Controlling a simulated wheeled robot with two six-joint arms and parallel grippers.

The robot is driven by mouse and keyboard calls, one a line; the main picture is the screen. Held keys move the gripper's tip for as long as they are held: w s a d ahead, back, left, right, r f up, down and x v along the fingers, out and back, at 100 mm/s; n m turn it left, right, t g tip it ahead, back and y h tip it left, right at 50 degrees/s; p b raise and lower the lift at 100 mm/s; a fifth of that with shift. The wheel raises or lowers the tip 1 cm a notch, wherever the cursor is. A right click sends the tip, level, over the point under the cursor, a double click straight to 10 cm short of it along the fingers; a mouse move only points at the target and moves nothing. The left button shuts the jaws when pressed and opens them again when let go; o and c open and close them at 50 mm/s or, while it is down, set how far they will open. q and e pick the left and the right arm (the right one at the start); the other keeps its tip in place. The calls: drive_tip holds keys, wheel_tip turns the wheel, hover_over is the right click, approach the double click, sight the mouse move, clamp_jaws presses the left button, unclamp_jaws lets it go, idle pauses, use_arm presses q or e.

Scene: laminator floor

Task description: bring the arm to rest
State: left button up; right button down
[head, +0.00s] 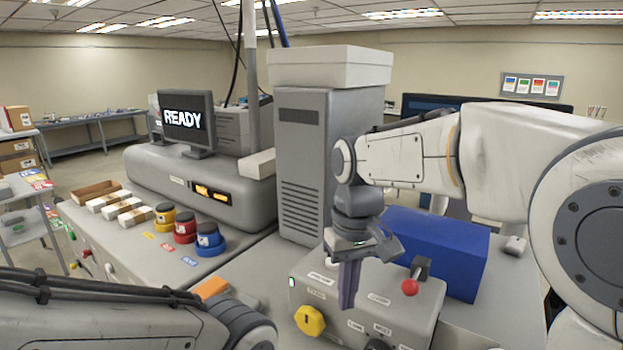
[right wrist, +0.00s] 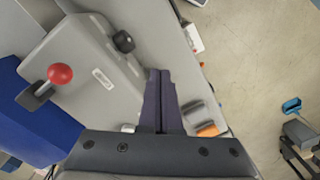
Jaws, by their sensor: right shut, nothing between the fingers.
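My right arm reaches in from the right in the head view. Its gripper (head: 348,284) points down in front of the grey control box (head: 425,318). The fingers are together and empty, and they also show shut in the right wrist view (right wrist: 160,100). A red-knobbed lever (head: 410,287) stands just right of the gripper, apart from it. It shows at the left in the right wrist view (right wrist: 60,74). A yellow knob (head: 309,320) is on the box front, below left of the gripper. My left arm lies across the lower left, and its gripper is out of view.
A blue box (head: 440,250) stands behind the control box. A grey cabinet (head: 305,160) rises behind the gripper. The laminator (head: 150,170) has a READY screen (head: 187,118). Yellow, red and blue containers (head: 208,238) stand on the left counter. An orange item (head: 211,287) lies near its front.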

use_arm(q)
wheel_tip(320, 180, down, 6)
drive_tip(key=b, duration=0.5)
drive_tip(key=shift+f, duration=0.15)
use_arm(e)
drive_tip(key=s+a+f+n, duration=0.1)
drive_tip(key=s+f+n, duration=0.2)
drive_tip(key=s+f, duration=1.3)
drive_tip(key=s, duration=0.3)
drive_tip(key=shift+s+a+y, duration=0.15)
drive_tip(key=shift+a+y, duration=0.05)
drive_tip(key=shift+y, duration=0.1)
use_arm(q)
drive_tip(key=shift+d, duration=0.1)
use_arm(e)
drive_tip(key=shift+d, duration=0.1)
